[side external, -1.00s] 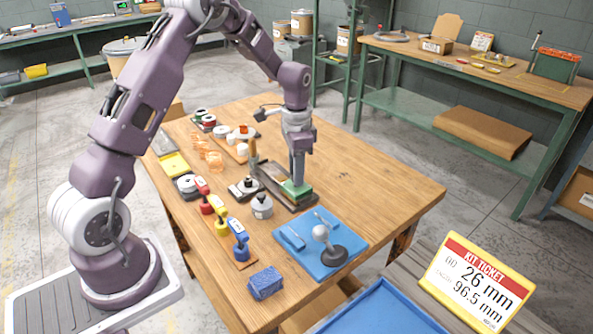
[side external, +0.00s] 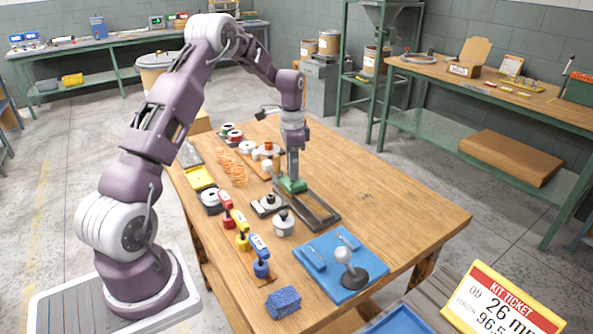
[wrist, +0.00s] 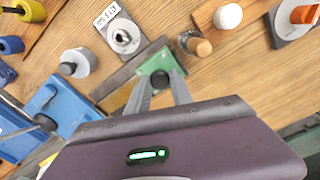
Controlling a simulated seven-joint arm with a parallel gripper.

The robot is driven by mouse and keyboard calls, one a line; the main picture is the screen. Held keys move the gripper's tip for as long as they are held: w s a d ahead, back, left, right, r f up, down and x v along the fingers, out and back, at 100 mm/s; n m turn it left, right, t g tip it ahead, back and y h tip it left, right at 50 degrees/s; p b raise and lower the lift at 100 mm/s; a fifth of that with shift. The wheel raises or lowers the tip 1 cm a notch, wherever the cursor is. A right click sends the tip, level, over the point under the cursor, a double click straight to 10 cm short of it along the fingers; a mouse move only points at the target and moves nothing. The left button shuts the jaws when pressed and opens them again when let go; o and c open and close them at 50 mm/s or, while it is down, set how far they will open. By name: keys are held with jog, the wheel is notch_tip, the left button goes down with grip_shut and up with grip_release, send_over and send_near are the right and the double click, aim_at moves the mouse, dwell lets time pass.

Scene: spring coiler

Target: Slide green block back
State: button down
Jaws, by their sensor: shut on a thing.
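The green block (side external: 293,187) sits on a dark slide rail (side external: 322,211) at its far end, close to a post with a wooden handle (wrist: 201,46). The rail's near part is bare. My gripper (side external: 292,177) points down from above and is shut on the block's dark knob. In the wrist view, the two fingers of my gripper (wrist: 160,80) flank the black knob on top of the green block (wrist: 152,64). The block's underside and its contact with the rail are hidden.
A grey cylinder with a knob (side external: 284,224) and a dark-based dial (side external: 268,204) stand left of the rail. Red, yellow and blue handled tools (side external: 260,256) stand nearer. A blue mat (side external: 319,276) lies in front. The table's right side is clear.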

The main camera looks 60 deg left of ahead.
jog(key=shift+a, duration=0.3)
jog(key=c, duration=1.1)
grip_release()
jog(key=shift+c, duration=0.2)
jog(key=shift+d, duration=0.1)
notch_tip(320, 180, up, 7)
jog(key=shift+r, duration=0.1)
